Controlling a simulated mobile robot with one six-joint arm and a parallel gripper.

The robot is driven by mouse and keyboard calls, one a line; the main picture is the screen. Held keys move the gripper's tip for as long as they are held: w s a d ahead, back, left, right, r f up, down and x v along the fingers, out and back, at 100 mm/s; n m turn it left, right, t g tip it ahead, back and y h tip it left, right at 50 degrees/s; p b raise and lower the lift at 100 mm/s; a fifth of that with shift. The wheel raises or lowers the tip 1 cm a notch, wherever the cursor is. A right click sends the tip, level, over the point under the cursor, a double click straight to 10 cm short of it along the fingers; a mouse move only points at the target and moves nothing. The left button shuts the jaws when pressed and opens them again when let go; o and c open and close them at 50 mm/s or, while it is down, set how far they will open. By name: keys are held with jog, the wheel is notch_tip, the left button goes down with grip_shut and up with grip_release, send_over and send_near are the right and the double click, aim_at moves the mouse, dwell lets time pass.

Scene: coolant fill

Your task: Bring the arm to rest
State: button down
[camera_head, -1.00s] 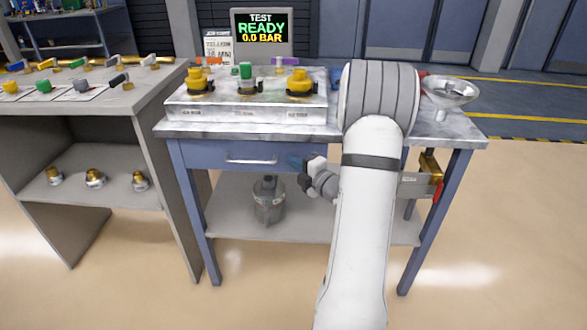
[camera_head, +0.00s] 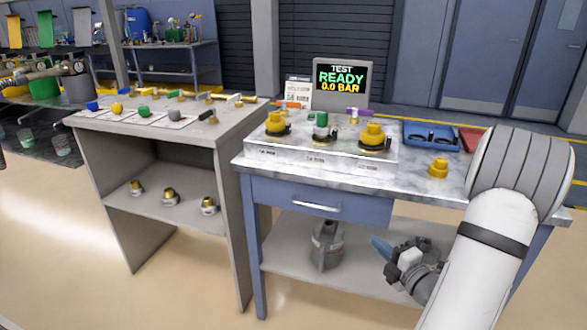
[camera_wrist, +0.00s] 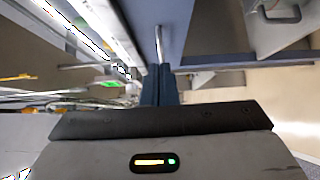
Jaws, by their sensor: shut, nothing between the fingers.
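My gripper (camera_head: 379,244) is low in front of the workbench (camera_head: 285,207), below its drawer front and before the lower shelf in the head view. Its blue fingers are shut and empty. In the wrist view my gripper (camera_wrist: 160,82) shows the two fingers together, pointing away from the camera, with nothing between them. My white arm bends down from the upper right of the head view, in front of the bench's right part, and hides that part.
The bench holds a fixture block (camera_head: 330,160) with yellow caps, a READY screen (camera_head: 342,84), a blue tray (camera_head: 431,137) and a loose yellow cap (camera_head: 438,168). A grey canister (camera_head: 327,245) stands on the lower shelf, left of my gripper. A grey stand (camera_head: 240,215) is left.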

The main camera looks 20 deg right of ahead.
jog(key=s+a+r+n+g+y+p, duration=0.1)
jog(key=a+r+n+g+y+p, duration=0.3)
jog(key=a+n, duration=0.4)
jog(key=a+r+n+g+y+p, duration=0.2)
jog(key=a+r+n+g+y, duration=0.15)
jog(key=a+r+n, duration=0.4)
jog(key=s+a+r+n+g+p, duration=0.4)
jog(key=s+a+n+g, duration=0.5)
jog(key=n, duration=0.6)
jog(key=s+r+n+h+p, duration=0.2)
jog(key=r+n+h+p, duration=0.2)
jog(key=n, duration=0.6)
jog(key=s+d+r+n+t+h+p, duration=0.1)
jog(key=s+r+n+h+p, duration=0.1)
jog(key=r+n+h+p, duration=0.2)
notch_tip(320, 180, up, 3)
jog(key=n+h, duration=0.3)
jog(key=n, duration=0.4)
jog(key=shift+d+p, duration=0.3)
jog(key=shift+p, duration=0.1)
jog(key=shift+r+t, duration=0.1)
jog(key=shift+t, duration=0.15)
